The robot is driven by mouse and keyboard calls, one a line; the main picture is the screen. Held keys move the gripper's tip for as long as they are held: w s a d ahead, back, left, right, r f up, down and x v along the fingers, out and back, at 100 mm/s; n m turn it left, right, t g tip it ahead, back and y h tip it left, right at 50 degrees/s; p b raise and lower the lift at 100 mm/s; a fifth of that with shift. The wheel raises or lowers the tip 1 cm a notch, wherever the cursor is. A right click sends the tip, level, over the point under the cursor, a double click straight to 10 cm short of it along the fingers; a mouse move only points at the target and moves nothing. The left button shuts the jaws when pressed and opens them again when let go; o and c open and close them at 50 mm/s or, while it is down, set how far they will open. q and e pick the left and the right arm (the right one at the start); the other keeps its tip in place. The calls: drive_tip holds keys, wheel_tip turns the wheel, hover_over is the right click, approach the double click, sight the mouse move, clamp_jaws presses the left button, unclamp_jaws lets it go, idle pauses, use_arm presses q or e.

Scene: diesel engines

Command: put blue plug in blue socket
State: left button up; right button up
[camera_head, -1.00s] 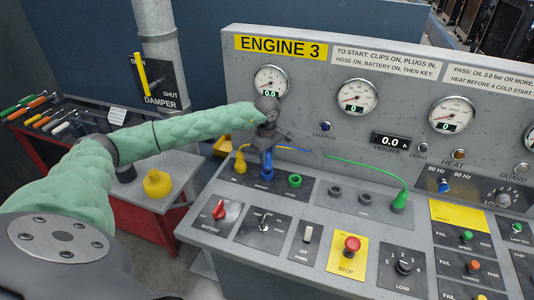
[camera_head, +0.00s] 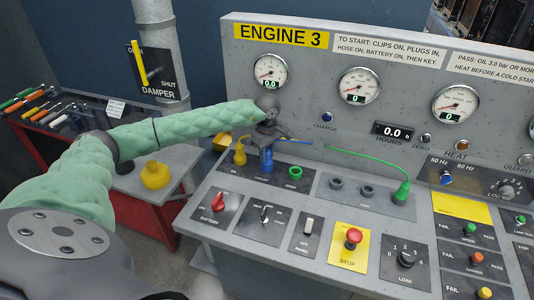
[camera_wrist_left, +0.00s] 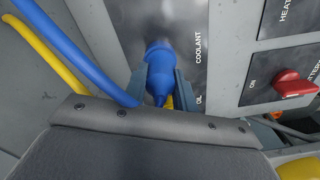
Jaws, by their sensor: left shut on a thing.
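The blue plug (camera_head: 267,160) is upright at the left end of the console, between the yellow plug and the green socket. My left gripper (camera_head: 267,146) is shut on it from above. In the left wrist view the blue plug (camera_wrist_left: 158,62) sits between the two fingers (camera_wrist_left: 161,88), with its blue cable running to the upper left. Its front end is beside the label COOLANT. The blue socket is hidden by the plug and gripper, so I cannot tell how deep the plug sits. My right gripper is not in view.
A yellow plug (camera_head: 240,156) stands left of the blue one, and a green socket (camera_head: 295,173) is to its right. A green plug (camera_head: 402,192) stands further right, past two dark sockets (camera_head: 351,187). A red battery switch (camera_head: 218,202) and a red stop button (camera_head: 353,236) are nearer.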

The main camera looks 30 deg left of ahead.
use_arm(q)
drive_tip(key=o, duration=1)
drive_tip(key=shift+c, duration=0.2)
drive_tip(key=shift+o, duration=0.6)
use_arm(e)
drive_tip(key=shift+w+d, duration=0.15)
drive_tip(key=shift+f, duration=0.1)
use_arm(q)
wheel_tip(320, 180, up, 6)
drive_tip(key=b, duration=0.3)
drive_tip(key=shift+r, duration=0.85)
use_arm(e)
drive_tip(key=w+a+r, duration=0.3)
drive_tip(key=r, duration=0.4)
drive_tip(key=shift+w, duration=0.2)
use_arm(q)
drive_tip(key=shift+a+b, duration=0.1)
drive_tip(key=shift+b, duration=0.2)
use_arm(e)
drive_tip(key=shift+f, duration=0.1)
